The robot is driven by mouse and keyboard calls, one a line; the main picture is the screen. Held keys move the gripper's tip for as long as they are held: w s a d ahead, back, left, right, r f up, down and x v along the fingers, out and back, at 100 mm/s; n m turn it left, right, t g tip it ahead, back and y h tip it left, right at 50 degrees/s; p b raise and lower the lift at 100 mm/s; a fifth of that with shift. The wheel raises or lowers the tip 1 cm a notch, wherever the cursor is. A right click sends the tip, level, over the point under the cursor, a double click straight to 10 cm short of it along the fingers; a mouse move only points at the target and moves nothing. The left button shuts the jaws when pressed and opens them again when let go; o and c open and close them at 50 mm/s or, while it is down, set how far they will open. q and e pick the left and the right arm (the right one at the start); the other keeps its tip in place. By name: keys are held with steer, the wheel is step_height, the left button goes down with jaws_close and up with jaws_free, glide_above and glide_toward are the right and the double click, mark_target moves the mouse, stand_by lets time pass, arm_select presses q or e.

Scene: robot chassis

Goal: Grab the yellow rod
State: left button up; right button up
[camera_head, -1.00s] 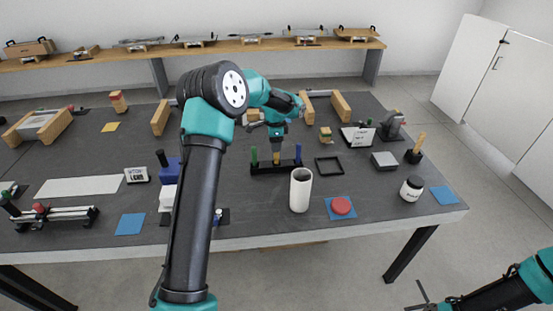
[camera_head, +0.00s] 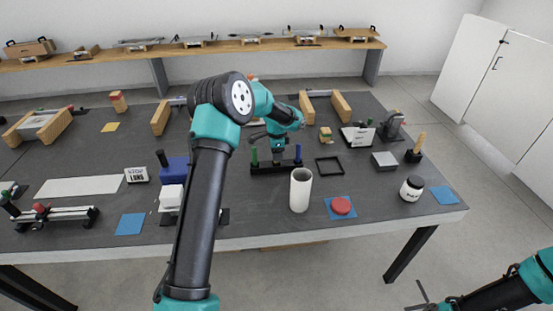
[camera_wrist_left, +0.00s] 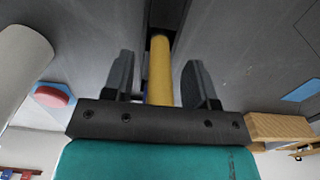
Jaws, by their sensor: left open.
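The yellow rod (camera_wrist_left: 160,72) stands between the two open fingers of my left gripper (camera_wrist_left: 160,84) in the left wrist view, with a gap on each side. In the head view my left gripper (camera_head: 277,150) is above the middle of the black rack (camera_head: 262,170) and hides the yellow rod. A green rod (camera_head: 254,156) stands at the rack's left end and a blue rod (camera_head: 298,153) at its right end. My right gripper (camera_head: 420,297) is at the bottom right, off the table; its jaw state is unclear.
A white cylinder (camera_head: 301,190) stands in front of the rack. A black square frame (camera_head: 329,166) lies to its right. A red disc (camera_head: 341,206) is on a blue square, and a white jar (camera_head: 412,188) stands farther right.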

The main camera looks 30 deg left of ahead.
stand_by(0.3)
arm_select(q)
jaws_close()
stand_by(0.4)
